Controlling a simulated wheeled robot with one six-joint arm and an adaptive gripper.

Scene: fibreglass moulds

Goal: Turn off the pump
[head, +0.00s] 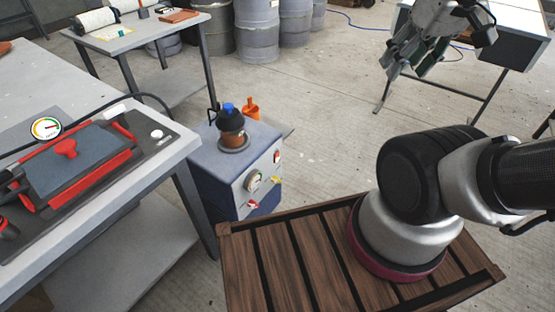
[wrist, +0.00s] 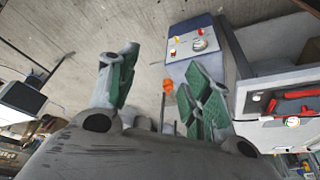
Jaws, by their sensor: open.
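The pump (head: 208,160) is a blue-grey box on the floor beside the left table. A dark, blue-capped vessel (head: 231,124) sits on top. Its front panel has a round gauge (head: 254,181), a red control (head: 277,157), a yellow control (head: 275,179) and a red-handled control (head: 251,205). The settings are too small to read. My gripper (head: 416,54) is raised at the upper right, apart from the pump. In the wrist view my gripper (wrist: 160,86) is open and empty, with the pump (wrist: 183,73) beyond the right finger, which hides part of it.
The left table (head: 112,205) holds a mould with red clamps (head: 82,160), a gauge and a black hose. An orange cup (head: 251,108) is behind the pump's vessel. Grey drums (head: 257,30) stand at the back. Concrete floor is clear between the pump and the right-hand table (head: 515,48).

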